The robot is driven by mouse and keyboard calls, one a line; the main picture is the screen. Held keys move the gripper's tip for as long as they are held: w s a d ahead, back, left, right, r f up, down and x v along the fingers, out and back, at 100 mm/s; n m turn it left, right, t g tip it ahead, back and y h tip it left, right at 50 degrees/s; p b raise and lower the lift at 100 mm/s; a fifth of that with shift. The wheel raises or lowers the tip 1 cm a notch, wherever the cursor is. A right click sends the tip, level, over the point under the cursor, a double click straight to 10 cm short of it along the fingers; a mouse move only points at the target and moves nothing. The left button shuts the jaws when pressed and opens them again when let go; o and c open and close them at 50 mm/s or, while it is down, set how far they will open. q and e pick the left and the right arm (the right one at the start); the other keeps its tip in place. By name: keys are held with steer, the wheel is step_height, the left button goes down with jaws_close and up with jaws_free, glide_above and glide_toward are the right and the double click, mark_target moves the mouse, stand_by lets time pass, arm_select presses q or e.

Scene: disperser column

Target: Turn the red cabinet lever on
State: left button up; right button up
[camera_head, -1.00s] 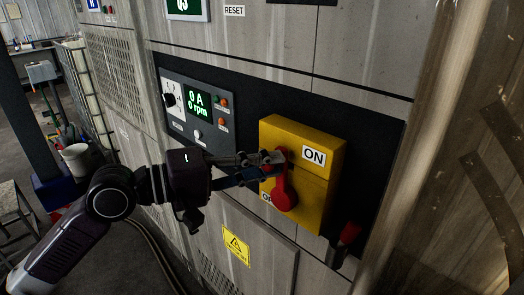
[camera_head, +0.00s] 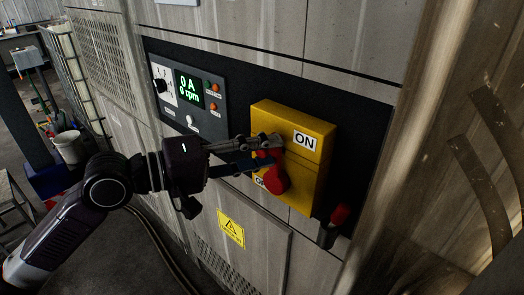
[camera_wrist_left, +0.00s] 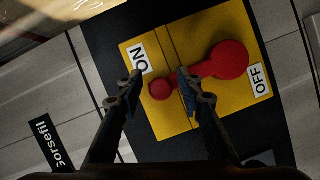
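The red lever (camera_head: 276,181) is on the front of a yellow cabinet box (camera_head: 312,172) with an ON label at the top and an OFF label at the bottom, partly hidden. In the left wrist view the lever's large round end (camera_wrist_left: 231,59) is near OFF and its small knob (camera_wrist_left: 160,90) is nearer ON. My left gripper (camera_head: 268,150) is at the lever's upper part, covering some of it. In the left wrist view its fingertips (camera_wrist_left: 158,88) are apart, one on each side of the small knob. Contact cannot be told. My right gripper is not in view.
A dark panel with a display (camera_head: 189,90) and small knobs is left of the box. A yellow warning sign (camera_head: 231,228) is below. A wooden surface (camera_head: 440,150) bounds the right side.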

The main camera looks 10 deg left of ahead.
arm_select(q)
steer(key=shift+a, duration=0.1)
steer(key=shift+s+a, duration=0.1)
steer(key=shift+a, duration=0.15)
steer(key=v, duration=1.1)
steer(key=shift+s+a, duration=0.1)
stand_by(0.4)
